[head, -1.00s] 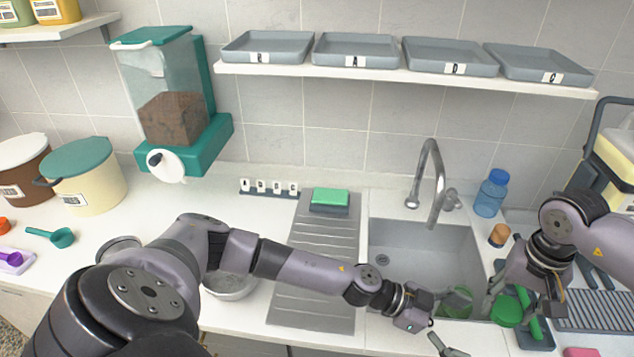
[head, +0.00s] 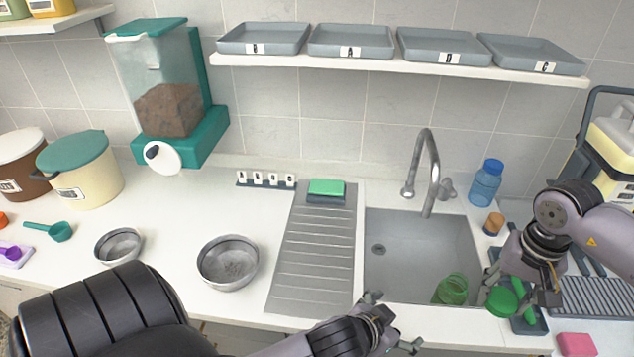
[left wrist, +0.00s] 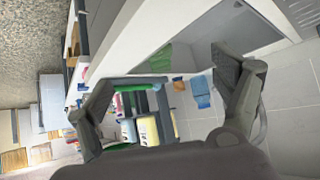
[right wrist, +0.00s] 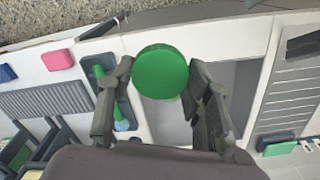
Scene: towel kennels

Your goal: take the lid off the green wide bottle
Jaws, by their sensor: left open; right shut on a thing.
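The green wide bottle (head: 452,291) stands in the sink at its front right, with no lid on its top in the head view. The round green lid (head: 502,301) is apart from it, to its right over the sink's right edge. My right gripper (head: 518,289) is shut on the lid. In the right wrist view the lid (right wrist: 162,72) sits between the two fingertips. My left gripper (head: 390,322) is open and empty at the counter's front edge, left of and nearer than the bottle. In the left wrist view its fingers are spread wide.
The sink (head: 400,270) is otherwise mostly empty, with a tap (head: 430,170) behind it. A blue bottle (head: 486,184) and an orange-brown jar (head: 494,223) stand right of it. Two metal bowls (head: 228,263) and a ribbed drainboard (head: 318,250) are to the left. A pink block (head: 576,344) lies front right.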

